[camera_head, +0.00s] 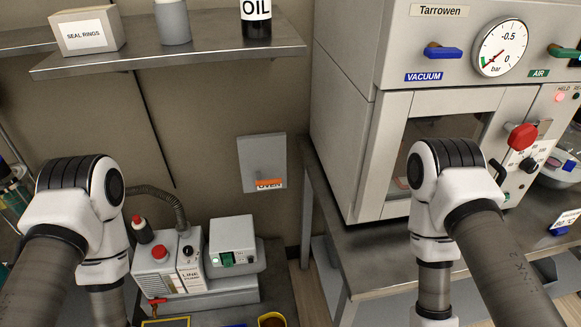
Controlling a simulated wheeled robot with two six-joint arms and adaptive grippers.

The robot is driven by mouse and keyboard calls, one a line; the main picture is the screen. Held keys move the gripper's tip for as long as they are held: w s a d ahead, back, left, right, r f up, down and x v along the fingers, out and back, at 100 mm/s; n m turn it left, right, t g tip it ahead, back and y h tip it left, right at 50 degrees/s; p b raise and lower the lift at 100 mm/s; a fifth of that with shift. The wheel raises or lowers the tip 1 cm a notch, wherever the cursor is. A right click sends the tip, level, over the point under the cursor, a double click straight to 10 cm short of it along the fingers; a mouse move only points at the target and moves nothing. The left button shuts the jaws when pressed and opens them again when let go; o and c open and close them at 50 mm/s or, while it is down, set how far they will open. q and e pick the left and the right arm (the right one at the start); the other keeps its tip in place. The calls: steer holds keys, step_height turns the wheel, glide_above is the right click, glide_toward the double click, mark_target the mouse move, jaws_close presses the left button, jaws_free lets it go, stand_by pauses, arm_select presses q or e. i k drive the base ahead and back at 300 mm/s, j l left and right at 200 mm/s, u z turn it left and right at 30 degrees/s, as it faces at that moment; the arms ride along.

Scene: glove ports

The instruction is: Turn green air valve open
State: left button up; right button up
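The green air valve handle (566,51) is at the upper right of the cabinet front, partly cut off by the picture's right edge. It lies about horizontal, with a green AIR label (538,73) below it. The blue vacuum valve handle (443,53) also lies about horizontal, above the VACUUM label (424,77). A round bar gauge (500,47) sits between the two valves. Its red needle is at the lower left. Both my arms show, bent with their forearms pointing down. Neither gripper is in view, and neither visible arm part touches a valve.
The oven-like cabinet (343,150) stands on a metal bench (400,255). A red knob (522,137) sticks out right of its door, beside my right arm. A line pump (180,265) stands low between my arms. A shelf (170,58) holds a box and bottles.

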mark_target(554, 50)
steer(key=z, duration=1.45)
steer(key=l+u, duration=0.15)
steer(key=u, duration=0.2)
steer(key=i+l+u, duration=0.1)
steer(key=u, duration=0.25)
steer(key=l+u, duration=0.35)
